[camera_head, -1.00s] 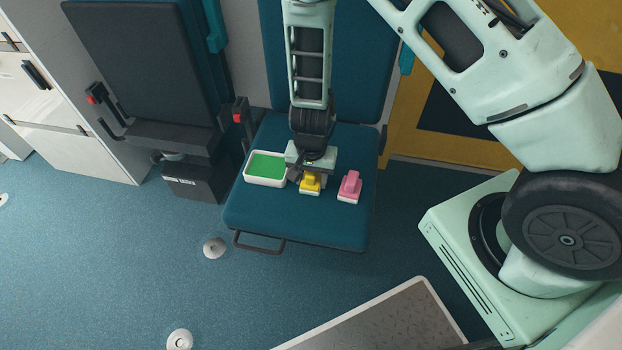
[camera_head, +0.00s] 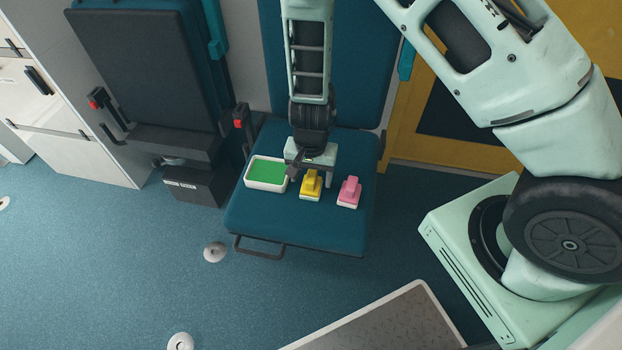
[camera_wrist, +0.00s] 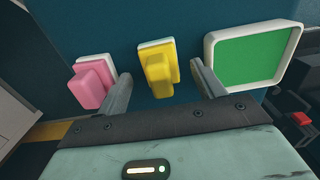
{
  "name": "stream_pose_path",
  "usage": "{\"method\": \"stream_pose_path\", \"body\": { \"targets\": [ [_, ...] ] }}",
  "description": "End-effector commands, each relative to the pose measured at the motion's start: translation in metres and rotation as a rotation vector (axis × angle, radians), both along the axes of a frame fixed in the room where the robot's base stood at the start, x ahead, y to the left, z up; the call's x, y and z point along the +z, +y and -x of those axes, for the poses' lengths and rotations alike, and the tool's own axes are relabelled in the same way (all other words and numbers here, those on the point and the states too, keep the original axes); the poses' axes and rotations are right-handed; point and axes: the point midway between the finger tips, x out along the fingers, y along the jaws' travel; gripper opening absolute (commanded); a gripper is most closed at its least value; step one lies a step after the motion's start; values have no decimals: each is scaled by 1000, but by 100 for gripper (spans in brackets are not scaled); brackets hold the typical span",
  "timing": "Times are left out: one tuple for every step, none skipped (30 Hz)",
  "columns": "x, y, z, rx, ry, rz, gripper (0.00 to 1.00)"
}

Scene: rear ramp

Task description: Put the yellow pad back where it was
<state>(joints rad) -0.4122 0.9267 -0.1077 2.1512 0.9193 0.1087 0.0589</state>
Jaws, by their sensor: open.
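The yellow pad (camera_head: 311,184), a yellow block with a raised grip on a white base, rests on the blue seat (camera_head: 290,226). It also shows in the wrist view (camera_wrist: 158,68), between and beyond my fingertips. My gripper (camera_head: 311,174) is open and empty, just behind and above the yellow pad. In the wrist view my gripper (camera_wrist: 160,82) has one finger on each side of the pad, with gaps on both sides. A pink pad (camera_head: 349,191) sits to the right of it on the seat.
A white tray with a green inside (camera_head: 267,173) stands on the seat left of the yellow pad. The front part of the seat is clear. A folded dark seat (camera_head: 150,70) is at the left, and a seatback (camera_head: 355,60) rises behind.

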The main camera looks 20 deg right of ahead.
Motion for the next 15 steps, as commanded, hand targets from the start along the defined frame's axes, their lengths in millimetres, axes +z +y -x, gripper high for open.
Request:
{"method": "stream_pose_path", "body": {
  "targets": [
    [17, 1, -1, 3, -4, 1, 68],
    [24, 1, -1, 3, -4, 0, 68],
    [33, 1, -1, 3, -4, 1, 68],
    [39, 1, -1, 2, -4, 0, 68],
    [45, 1, -1, 3, -4, 0, 68],
    [53, 0, -1, 3, -4, 0, 68],
    [58, 1, 0, 3, -3, 1, 68],
    [64, 1, 0, 1, -3, 0, 68],
    [70, 0, 0, 2, -2, 0, 68],
    [74, 0, 0, 3, -2, 0, 68],
    [77, 1, 0, 2, -2, 0, 68],
    [82, 0, 0, 1, -1, 0, 68],
    [84, 0, 0, 0, -2, 0, 68],
    [86, 0, 0, 1, -2, 0, 68],
    [89, 0, 0, 2, -1, 0, 68]
  ]
}}
